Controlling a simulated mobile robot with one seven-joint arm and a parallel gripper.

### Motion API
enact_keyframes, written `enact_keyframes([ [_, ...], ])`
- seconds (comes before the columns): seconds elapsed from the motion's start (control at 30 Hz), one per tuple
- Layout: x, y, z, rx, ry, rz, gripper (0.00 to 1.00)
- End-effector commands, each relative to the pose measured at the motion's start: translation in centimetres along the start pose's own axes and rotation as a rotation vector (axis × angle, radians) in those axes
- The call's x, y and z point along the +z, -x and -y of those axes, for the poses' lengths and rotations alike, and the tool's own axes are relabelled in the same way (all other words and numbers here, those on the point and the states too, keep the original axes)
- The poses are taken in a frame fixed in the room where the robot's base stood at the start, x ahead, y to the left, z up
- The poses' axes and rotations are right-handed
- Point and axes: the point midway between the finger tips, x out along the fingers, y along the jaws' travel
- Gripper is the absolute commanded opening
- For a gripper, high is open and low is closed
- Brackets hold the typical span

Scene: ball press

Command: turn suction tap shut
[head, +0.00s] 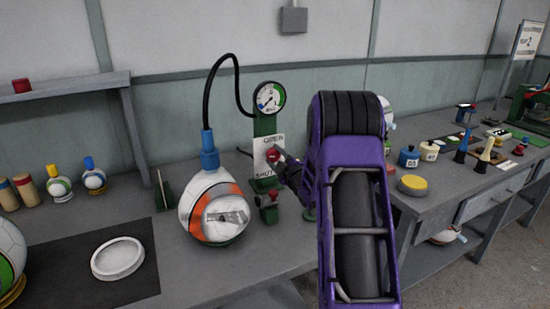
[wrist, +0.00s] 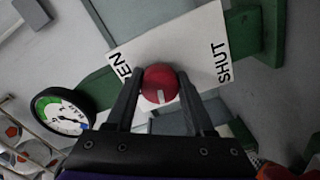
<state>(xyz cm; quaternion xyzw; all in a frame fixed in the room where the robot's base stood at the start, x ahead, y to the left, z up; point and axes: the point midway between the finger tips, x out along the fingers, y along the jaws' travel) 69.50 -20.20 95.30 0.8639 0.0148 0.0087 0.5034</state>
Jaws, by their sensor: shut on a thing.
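The suction tap's red round knob (head: 273,154) sits on a white plate (head: 262,165) marked OPEN at the top and SHUT at the bottom. The plate is on a green post beside the ball. My gripper (head: 279,157) reaches the knob from the right. In the wrist view, my gripper (wrist: 162,78) has one finger on each side of the red knob (wrist: 160,88) and is shut on it. A short white mark shows on the knob's lower part there. The word SHUT is at the right of the plate (wrist: 195,50); OPEN is partly hidden at the left.
A dial gauge (head: 269,97) tops the post, with a black hose (head: 212,85) running to the blue fitting on an orange and white ball (head: 208,207). A second red knob (head: 272,195) sits below the plate. A white ring (head: 117,258) lies on the dark mat.

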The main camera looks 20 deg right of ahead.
Motion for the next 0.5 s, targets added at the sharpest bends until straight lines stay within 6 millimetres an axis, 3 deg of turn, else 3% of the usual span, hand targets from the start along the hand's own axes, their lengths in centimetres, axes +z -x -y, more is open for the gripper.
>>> enact_keyframes([
  [0.5, -0.02, -0.01, -0.07, 0.000, 0.250, 0.000, 0.00],
])
